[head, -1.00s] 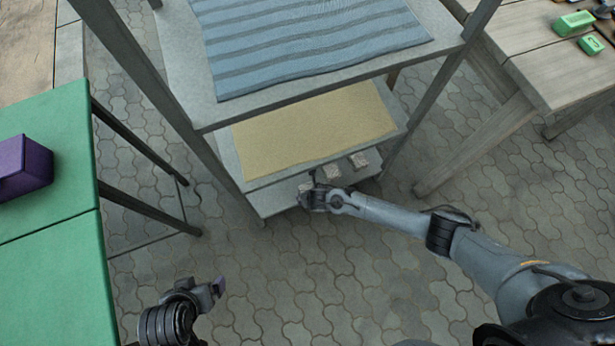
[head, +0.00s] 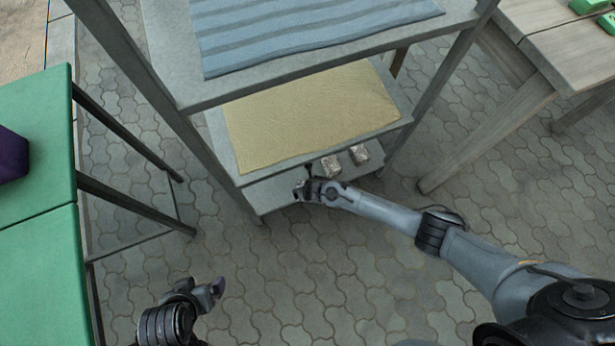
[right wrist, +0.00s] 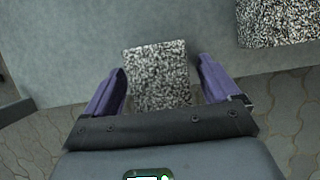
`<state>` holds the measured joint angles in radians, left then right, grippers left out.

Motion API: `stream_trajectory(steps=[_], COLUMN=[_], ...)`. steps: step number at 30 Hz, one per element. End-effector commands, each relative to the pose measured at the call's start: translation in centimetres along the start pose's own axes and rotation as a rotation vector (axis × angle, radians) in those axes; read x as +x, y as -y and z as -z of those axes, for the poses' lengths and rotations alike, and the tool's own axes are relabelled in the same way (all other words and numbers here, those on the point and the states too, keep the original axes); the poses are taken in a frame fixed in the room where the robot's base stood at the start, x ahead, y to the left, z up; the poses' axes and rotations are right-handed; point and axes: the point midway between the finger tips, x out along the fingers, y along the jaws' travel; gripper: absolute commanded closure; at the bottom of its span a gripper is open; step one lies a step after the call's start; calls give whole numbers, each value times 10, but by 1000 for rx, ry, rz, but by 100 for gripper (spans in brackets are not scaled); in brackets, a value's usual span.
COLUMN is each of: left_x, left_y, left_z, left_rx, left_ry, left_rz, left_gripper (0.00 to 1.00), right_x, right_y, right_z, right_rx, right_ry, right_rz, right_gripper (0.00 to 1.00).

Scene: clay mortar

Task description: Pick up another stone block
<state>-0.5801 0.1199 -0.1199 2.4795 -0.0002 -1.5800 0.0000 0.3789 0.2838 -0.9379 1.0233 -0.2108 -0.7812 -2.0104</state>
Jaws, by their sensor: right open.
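Two speckled grey stone blocks (head: 331,165) (head: 360,154) sit on the low grey shelf of the rack in the head view. My right gripper (head: 306,187) reaches in at that shelf, just left of them. In the right wrist view a stone block (right wrist: 158,75) lies between the open purple fingers of my right gripper (right wrist: 160,88), with gaps at both sides. Another stone block (right wrist: 280,22) lies further right. The head view does not clearly show which block is between the fingers. My left gripper (head: 212,291) hangs low at the left, away from the rack.
The rack's middle shelf carries a yellow cloth (head: 310,112), and its top shelf a blue striped cloth (head: 310,30); both overhang the low shelf. A green table (head: 38,200) with a dark purple object (head: 12,155) stands left. A wooden table (head: 565,60) stands right. Paved floor lies clear in front.

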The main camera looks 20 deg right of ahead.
Motion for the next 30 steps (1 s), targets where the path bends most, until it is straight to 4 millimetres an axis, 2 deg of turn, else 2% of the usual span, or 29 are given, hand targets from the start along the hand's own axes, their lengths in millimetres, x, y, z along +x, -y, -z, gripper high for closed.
stream_trajectory(steps=[3,17,30], left_x=[-1,-1,-5], left_y=[0,0,0], left_z=[0,0,2], left_rx=[0,0,0], left_ry=[0,-1,-1], left_rz=[0,0,0], left_gripper=[6,6,6], right_x=[-1,-1,-5], right_y=[0,0,0], right_z=[0,0,-2], right_rx=[0,0,2], right_ry=[0,0,1], right_rz=[0,0,0], right_gripper=[12,83,84])
